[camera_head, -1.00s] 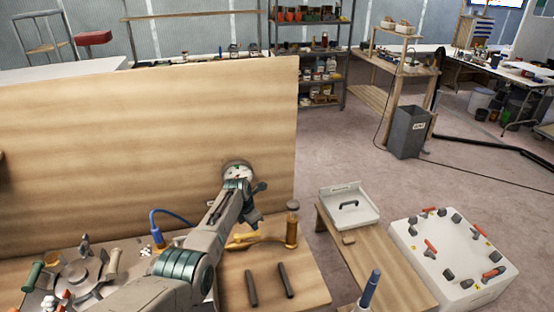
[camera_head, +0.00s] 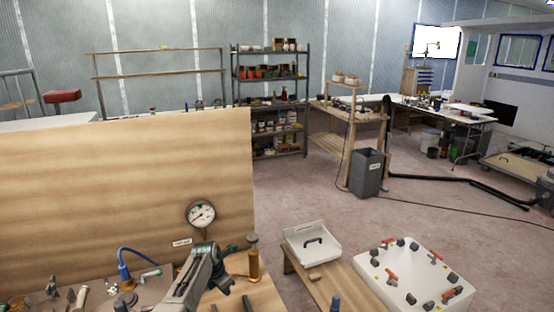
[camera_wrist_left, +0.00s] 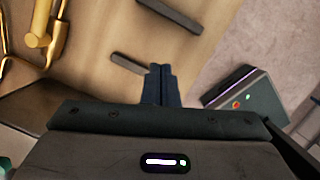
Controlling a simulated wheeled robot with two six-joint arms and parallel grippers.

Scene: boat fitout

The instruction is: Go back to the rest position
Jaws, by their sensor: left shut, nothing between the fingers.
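My left gripper (camera_head: 222,281) is low in the head view, in front of the upright wooden board (camera_head: 110,190) and below the round pressure gauge (camera_head: 201,214). In the left wrist view its dark fingers (camera_wrist_left: 161,78) are together with nothing between them, above the wooden bench top (camera_wrist_left: 105,75). It looks apart from the gauge. My right gripper is not in view.
A brass cylinder (camera_head: 254,262) stands right of my left gripper. Dark bars (camera_wrist_left: 171,16) lie on the bench in the wrist view. A white tray (camera_head: 312,242) and a white panel with red handles (camera_head: 405,285) sit to the right. Open floor lies beyond.

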